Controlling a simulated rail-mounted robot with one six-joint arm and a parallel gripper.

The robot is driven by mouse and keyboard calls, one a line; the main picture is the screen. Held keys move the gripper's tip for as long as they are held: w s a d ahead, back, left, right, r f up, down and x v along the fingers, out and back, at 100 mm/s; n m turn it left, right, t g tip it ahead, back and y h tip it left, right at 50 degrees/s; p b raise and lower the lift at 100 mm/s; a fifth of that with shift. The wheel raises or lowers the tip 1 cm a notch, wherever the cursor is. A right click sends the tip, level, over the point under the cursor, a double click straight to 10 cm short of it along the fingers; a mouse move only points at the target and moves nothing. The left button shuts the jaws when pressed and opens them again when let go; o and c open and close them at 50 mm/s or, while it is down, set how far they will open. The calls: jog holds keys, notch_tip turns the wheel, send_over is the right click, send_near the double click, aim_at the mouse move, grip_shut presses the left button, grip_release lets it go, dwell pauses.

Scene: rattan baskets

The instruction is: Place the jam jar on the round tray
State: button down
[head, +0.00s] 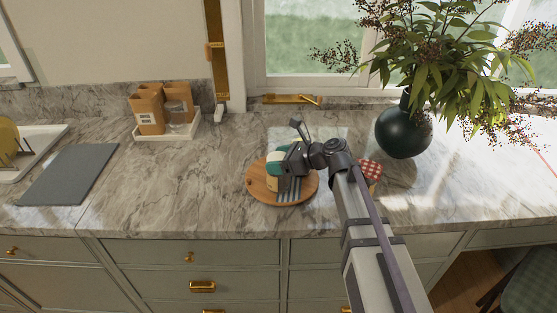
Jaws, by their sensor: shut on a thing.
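The round wooden tray (256,192) lies on the marble counter, left of my arm. My gripper (285,165) is over the tray, shut on a small jar-like thing with a teal and white top (273,166). The gripper hides part of it, and I cannot tell whether its base touches the tray. A striped grey and white item (289,190) shows on the tray below the gripper. A jar with a red-and-white checked top (371,170) stands right of my arm, off the tray and partly hidden. I cannot tell from labels which one is the jam jar.
A dark round vase (403,131) with a leafy plant stands at the back right. A grey mat (70,174) lies beside a dish rack. The counter between mat and round tray is clear.

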jog(key=shift+f+b, duration=0.55)
dwell(0.4)
grip_release()
jog(key=shift+d+r, duration=0.1)
jog(key=p+v, duration=0.4)
jog(key=v, duration=0.6)
jog(key=shift+s+d+r, duration=0.15)
jog(key=shift+s+d, duration=0.05)
jog(key=shift+d, duration=0.05)
